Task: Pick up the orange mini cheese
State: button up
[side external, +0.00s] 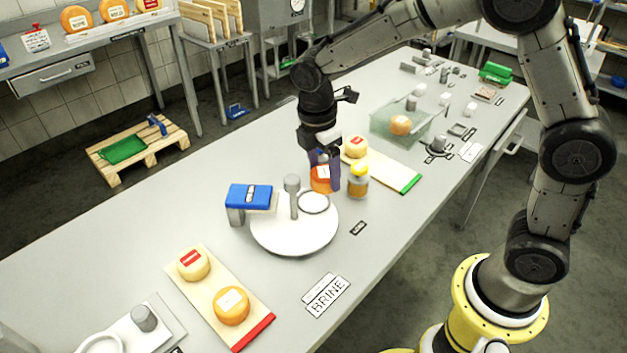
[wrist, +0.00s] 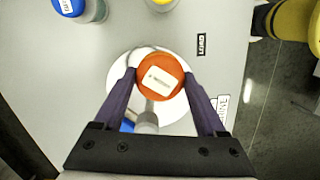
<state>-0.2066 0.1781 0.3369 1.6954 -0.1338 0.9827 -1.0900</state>
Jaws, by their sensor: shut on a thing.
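The orange mini cheese (wrist: 160,76) is a small deep-orange disc with a pale label on top. My gripper (wrist: 160,80) is shut on it, with one purple finger at each side. In the side external view, my gripper (side external: 323,172) points down behind the white round stand, and the orange mini cheese (side external: 320,180) shows between the fingers, partly covered. In the wrist view the cheese overlaps the white round stand (wrist: 117,92). I cannot tell how far it is above the table.
A yellow-lidded jar (side external: 358,182) stands close at the right. A blue-topped block (side external: 249,196) and a grey post (side external: 292,197) are by the white round stand. A green-ended board (side external: 400,178) and a red-ended board (side external: 250,325) carry cheeses. A clear tank (side external: 380,122) stands farther back.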

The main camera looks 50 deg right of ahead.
jog(key=shift+s+d+r+m, duration=0.95)
jog(key=shift+s+r, duration=2.35)
jog(key=shift+s, duration=2.4)
jog(key=s+d+m+g, duration=0.1)
jog(key=s+d+m, duration=0.2)
jog(key=d+m, duration=0.8)
jog(key=n, duration=0.3)
send_over(384, 168)
jog(key=shift+m+y, duration=0.25)
jog(key=shift+y, duration=0.15)
jog(key=f, duration=0.9)
jog(key=shift+s+a+f, duration=0.15)
jog(key=shift+s+a, duration=0.1)
jog(key=shift+s, duration=0.05)
jog(key=shift+w+d+f, duration=0.2)
jog(key=shift+w+f, duration=0.3)
jog(key=shift+f, duration=1.7)
